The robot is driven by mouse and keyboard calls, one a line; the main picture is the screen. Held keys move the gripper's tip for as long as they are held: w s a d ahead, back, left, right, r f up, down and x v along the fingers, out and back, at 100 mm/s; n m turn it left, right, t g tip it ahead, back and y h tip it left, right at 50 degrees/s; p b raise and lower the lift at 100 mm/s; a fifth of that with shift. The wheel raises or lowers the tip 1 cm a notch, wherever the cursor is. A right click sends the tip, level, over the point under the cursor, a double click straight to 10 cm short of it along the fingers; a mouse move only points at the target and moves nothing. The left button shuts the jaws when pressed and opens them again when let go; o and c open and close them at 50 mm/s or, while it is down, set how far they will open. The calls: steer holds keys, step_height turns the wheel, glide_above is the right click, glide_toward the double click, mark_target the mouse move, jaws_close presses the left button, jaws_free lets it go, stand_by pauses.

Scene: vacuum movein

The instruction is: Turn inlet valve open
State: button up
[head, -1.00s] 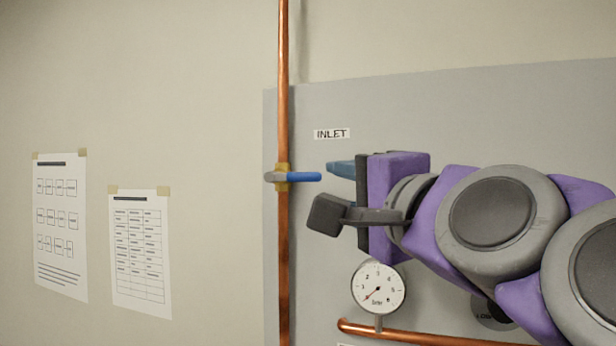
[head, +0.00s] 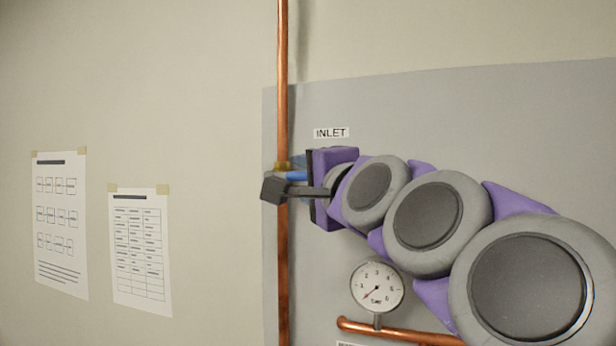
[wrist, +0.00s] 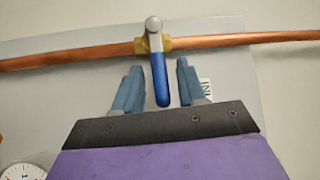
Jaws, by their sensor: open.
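The inlet valve has a blue lever handle (wrist: 160,80) and a brass body (wrist: 141,45) on a copper pipe (wrist: 90,51). In the wrist view the lever points down between my two blue-grey fingers, with a gap on each side. My gripper (wrist: 155,88) is open around the lever and does not visibly touch it. In the head view my gripper (head: 290,176) is at the valve and hides most of the lever. Only a bit of the blue handle and the brass fitting (head: 283,166) show there. The INLET label (head: 331,133) is above my gripper.
A round gauge (head: 377,287) hangs below my arm, above a horizontal copper pipe (head: 400,333). A grey panel (head: 450,120) backs the valve. Two paper sheets (head: 60,225) (head: 140,250) are taped to the wall at left. The wall between the sheets and the pipe is clear.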

steer(key=shift+a, duration=0.55)
steer(key=c, duration=0.4)
steer(key=shift+f, duration=0.1)
jaws_close()
